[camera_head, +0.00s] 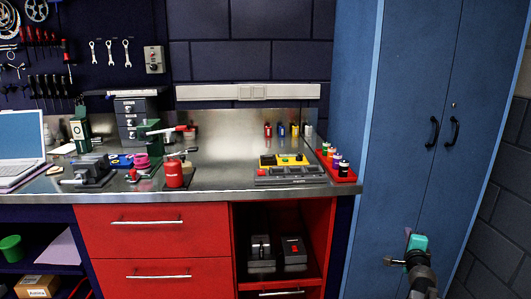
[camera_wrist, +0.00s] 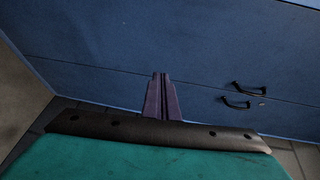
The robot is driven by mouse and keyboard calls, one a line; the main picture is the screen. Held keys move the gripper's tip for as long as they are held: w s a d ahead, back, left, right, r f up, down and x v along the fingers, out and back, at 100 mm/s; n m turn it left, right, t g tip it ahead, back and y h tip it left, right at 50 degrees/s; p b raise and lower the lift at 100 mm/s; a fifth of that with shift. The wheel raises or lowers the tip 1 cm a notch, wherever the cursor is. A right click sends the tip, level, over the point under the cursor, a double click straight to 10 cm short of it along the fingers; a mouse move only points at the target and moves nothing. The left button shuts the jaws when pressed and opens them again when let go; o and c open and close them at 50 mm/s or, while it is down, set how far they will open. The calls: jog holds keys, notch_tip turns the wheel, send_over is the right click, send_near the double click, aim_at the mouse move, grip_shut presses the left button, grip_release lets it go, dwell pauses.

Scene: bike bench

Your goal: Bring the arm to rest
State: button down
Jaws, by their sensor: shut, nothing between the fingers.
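My gripper (camera_head: 407,231) is at the lower right in the head view, raised in front of the blue cabinet (camera_head: 418,110). Its teal body shows, and a small bit of purple finger points up. In the wrist view my gripper (camera_wrist: 160,76) has its two purple fingers side by side, shut with nothing between them. The blue cabinet (camera_wrist: 130,55) fills most of that view behind the fingers. I cannot tell the exact gap between the fingertips and the cabinet doors.
A metal-topped bench (camera_head: 225,155) with red drawers (camera_head: 150,230) stands left of the cabinet. Black door handles (camera_head: 453,132) stick out from the cabinet.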

jog(key=w+a+f+n+g+y+p, duration=0.1)
jog(key=a+f+n+y+p, duration=0.2)
jog(key=a+f, duration=0.5)
jog(key=w+a+f+n+g+y+p, duration=0.15)
jog(key=a+f, duration=0.35)
jog(key=a, duration=0.7)
jog(key=s+a+f+n+g+y+p, duration=0.25)
jog(key=s+a+f+n, duration=0.2)
jog(key=a+f, duration=0.35)
jog(key=s+a+f+n+g+y+p, duration=0.25)
jog(key=s+a+f, duration=0.3)
jog(key=a, duration=0.35)
jog(key=s+a+f+n+g+p, duration=0.1)
jog(key=s+a+f+n+g, duration=0.15)
jog(key=s, duration=0.45)
jog(key=s+a+f+n+g+p, duration=0.2)
jog(key=s+a+f, duration=0.15)
jog(key=s, duration=0.35)
jog(key=s+a+f+n+g+p, duration=0.1)
jog(key=s+a+f+n+g, duration=0.2)
jog(key=s, duration=0.4)
jog(key=s+d+n+g+h, duration=0.1)
jog(key=s+d+n+g, duration=0.1)
jog(key=s, duration=0.5)
jog(key=s+d+n+g+h, duration=0.1)
jog(key=s+d+g+h, duration=0.1)
jog(key=s+d, duration=0.3)
jog(key=shift+s+d+f+n+g, duration=0.35)
jog(key=shift+s+g, duration=0.35)
jog(key=shift+s, duration=0.5)
